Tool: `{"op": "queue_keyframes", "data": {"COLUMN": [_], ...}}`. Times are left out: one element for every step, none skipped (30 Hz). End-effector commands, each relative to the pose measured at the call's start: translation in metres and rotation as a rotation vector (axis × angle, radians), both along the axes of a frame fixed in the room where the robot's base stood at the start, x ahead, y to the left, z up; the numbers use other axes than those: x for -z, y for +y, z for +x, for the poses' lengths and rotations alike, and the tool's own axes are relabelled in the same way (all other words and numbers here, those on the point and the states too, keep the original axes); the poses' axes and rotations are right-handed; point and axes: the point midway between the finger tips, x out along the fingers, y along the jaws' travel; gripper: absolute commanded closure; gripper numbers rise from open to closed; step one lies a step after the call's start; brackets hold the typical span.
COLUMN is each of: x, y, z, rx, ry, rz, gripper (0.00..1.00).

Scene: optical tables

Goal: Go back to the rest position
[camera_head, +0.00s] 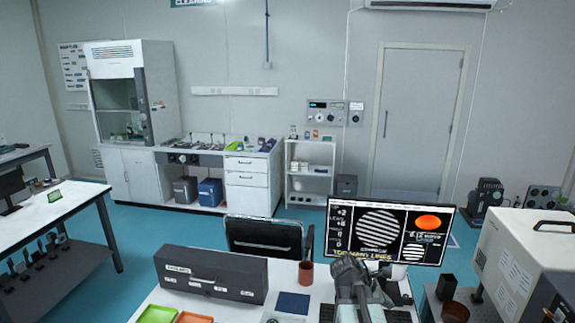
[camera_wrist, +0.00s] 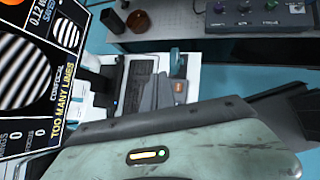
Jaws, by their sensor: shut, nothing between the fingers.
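My gripper (camera_head: 352,270) is in the head view at the lower middle, above the desk and in front of the monitor. It appears small there, and its fingertips are hard to make out. It is shut and holds nothing. Grey parts of my own body with a small lit indicator fill the bottom of the wrist view.
A monitor (camera_head: 385,232) reading "TOO MANY LINES" stands close behind my gripper; it also shows at the left of the wrist view (camera_wrist: 30,75). A dark case (camera_head: 212,273), a brown cup (camera_head: 306,272) and green and orange trays (camera_head: 157,314) sit to the left. A box-shaped instrument (camera_head: 520,255) stands right.

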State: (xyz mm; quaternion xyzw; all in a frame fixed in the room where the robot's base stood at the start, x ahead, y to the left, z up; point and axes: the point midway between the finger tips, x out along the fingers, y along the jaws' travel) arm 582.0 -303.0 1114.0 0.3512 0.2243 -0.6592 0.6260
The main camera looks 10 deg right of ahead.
Motion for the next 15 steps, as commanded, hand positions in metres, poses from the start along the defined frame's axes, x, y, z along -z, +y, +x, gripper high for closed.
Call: {"op": "queue_keyframes", "data": {"x": [0.036, 0.049, 0.065, 0.078, 0.089, 0.104, 0.115, 0.124, 0.133, 0.135, 0.133, 0.132, 0.132, 0.132, 0.132], "y": [0.040, 0.063, 0.093, 0.117, 0.140, 0.172, 0.195, 0.219, 0.248, 0.263, 0.273, 0.284, 0.291, 0.297, 0.302], "z": [0.012, 0.017, 0.022, 0.025, 0.026, 0.026, 0.025, 0.022, 0.016, 0.011, 0.007, 0.002, -0.001, -0.004, -0.006], "rx": [0.008, 0.027, 0.064, 0.099, 0.142, 0.212, 0.279, 0.362, 0.497, 0.607, 0.719, 0.859, 0.952, 1.035, 1.129], "ry": [-0.051, -0.083, -0.128, -0.161, -0.192, -0.233, -0.262, -0.290, -0.325, -0.347, -0.366, -0.386, -0.398, -0.408, -0.421], "rz": [0.059, 0.100, 0.159, 0.206, 0.255, 0.324, 0.379, 0.436, 0.512, 0.557, 0.592, 0.627, 0.644, 0.654, 0.659], "gripper": [1.00, 1.00, 1.00, 1.00, 1.00, 1.00, 1.00, 1.00, 1.00, 1.00, 1.00, 1.00, 1.00, 1.00, 1.00]}}
